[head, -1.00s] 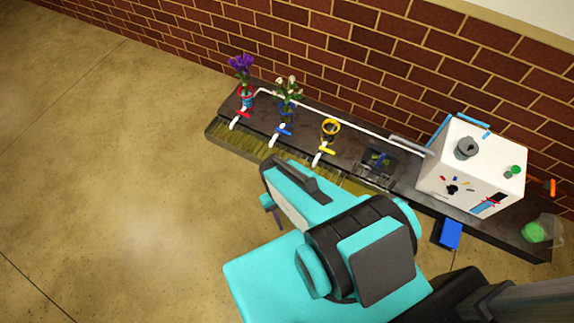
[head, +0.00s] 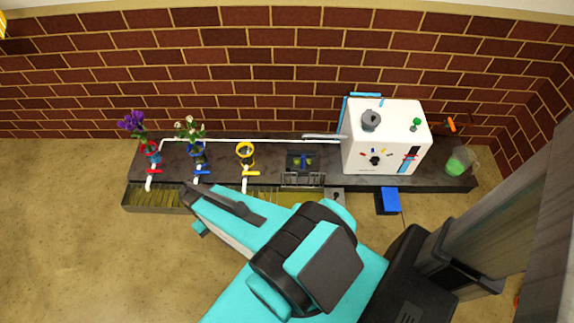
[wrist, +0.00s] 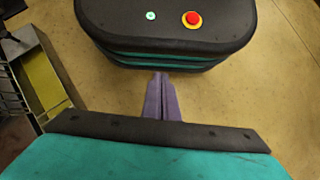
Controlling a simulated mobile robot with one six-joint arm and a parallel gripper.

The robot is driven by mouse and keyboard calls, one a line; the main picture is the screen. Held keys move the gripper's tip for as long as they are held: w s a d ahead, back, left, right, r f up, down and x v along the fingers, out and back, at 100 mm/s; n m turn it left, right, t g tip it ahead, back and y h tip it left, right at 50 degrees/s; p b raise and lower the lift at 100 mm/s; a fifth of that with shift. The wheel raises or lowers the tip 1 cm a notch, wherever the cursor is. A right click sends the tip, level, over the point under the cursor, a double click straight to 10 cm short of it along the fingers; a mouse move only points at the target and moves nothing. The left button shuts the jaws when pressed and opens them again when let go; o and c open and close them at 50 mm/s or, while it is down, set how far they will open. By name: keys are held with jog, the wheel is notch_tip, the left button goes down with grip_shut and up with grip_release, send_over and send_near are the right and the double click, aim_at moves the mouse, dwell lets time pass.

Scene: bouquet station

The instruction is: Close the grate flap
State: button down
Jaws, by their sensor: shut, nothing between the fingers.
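A long metal trough (head: 152,199) with a yellow slatted bottom runs along the front of the dark counter in the head view. A small wire grate (head: 303,180) sits at the counter's front edge, right of the yellow valve; I cannot tell whether it is the flap or how far it is open. My arm covers part of the trough. The trough (wrist: 45,78) also shows at the left edge of the wrist view. My gripper (wrist: 160,78) has its purple fingers together, empty, over bare floor and apart from the trough. Its fingertips are not clear in the head view.
A blue box (head: 388,202) juts out in front. The floor at left is clear.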

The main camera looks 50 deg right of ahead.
jog(key=w+d+f+m+t+y+b, duration=0.1)
jog(key=w+d+f+m+b, duration=0.1)
jog(key=w+d+b, duration=0.7)
jog(key=w+d+f+m+t+y+b, duration=0.1)
jog(key=w+d+f+m+b, duration=0.25)
jog(key=w+d, duration=0.95)
jog(key=s+d+r+m+t+b, duration=0.15)
jog(key=d+b, duration=0.55)
jog(key=d, duration=1.2)
jog(key=s+d+m+t+b, duration=0.1)
jog(key=s+d+b, duration=0.4)
jog(key=d, duration=0.8)
jog(key=s+m, duration=0.1)
jog(key=s, duration=0.1)
jog(key=shift+s+d+r+b, duration=0.3)
jog(key=shift+s+d+b, duration=0.05)
jog(key=shift+t, duration=0.25)
jog(key=b+x, duration=0.4)
jog(key=x, duration=0.6)
jog(key=shift+s+a+f, duration=0.15)
jog(key=shift+a, duration=0.05)
jog(key=shift+s+a+r+b, duration=0.1)
jog(key=shift+s+a+b, duration=0.45)
jog(key=shift+a, duration=0.15)
jog(key=shift+s+a+r+b, duration=0.15)
jog(key=shift+s+a+b, duration=0.25)
jog(key=shift+s+a, duration=0.25)
